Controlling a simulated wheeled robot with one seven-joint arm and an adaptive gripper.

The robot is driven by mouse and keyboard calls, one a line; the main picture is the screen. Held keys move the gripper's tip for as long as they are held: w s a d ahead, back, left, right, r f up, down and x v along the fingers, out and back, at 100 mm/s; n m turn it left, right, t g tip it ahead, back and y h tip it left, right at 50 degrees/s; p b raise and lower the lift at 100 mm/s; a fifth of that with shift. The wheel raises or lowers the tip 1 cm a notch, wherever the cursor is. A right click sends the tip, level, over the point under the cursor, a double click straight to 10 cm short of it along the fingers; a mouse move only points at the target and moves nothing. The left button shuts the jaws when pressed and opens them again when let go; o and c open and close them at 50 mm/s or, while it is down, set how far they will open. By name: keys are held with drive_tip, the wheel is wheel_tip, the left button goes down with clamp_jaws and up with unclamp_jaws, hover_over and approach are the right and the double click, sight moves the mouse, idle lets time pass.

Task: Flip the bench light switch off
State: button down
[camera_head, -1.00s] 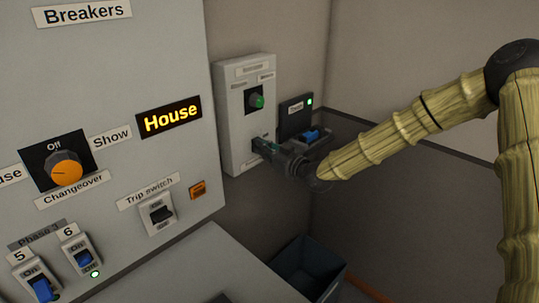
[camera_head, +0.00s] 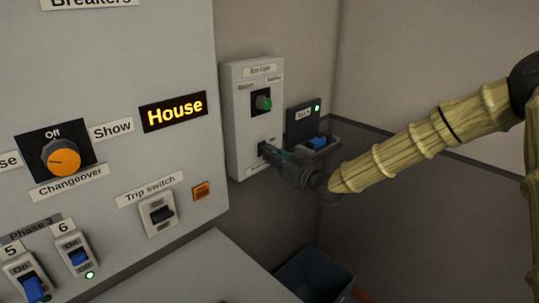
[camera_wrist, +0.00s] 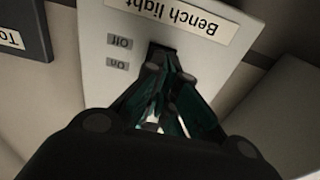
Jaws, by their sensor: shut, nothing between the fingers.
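The bench light switch is on a white wall box (camera_head: 238,130); in the wrist view its plate (camera_wrist: 95,85) appears upside down. The plate carries a "Bench light" label (camera_wrist: 190,14) and small "Off" (camera_wrist: 122,42) and "On" (camera_wrist: 118,63) labels. The dark switch slot (camera_wrist: 163,48) is mostly hidden behind my fingertips. My gripper (camera_head: 267,150) is shut and empty, with its tips at the lower part of the box. In the wrist view the fingertips (camera_wrist: 168,68) are right at the slot; contact and the lever's position cannot be told.
A green-tipped knob (camera_head: 263,102) sits above the switch. The breaker panel (camera_head: 100,120) is at left, a bin (camera_head: 315,275) below.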

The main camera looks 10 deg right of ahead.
drive_tip(key=r+b+v, duration=0.1)
drive_tip(key=b+v, duration=0.1)
drive_tip(key=v, duration=1)
drive_tip(key=shift+s+d+f, duration=0.3)
drive_tip(key=shift+s+f, duration=0.05)
drive_tip(key=shift+f, duration=0.15)
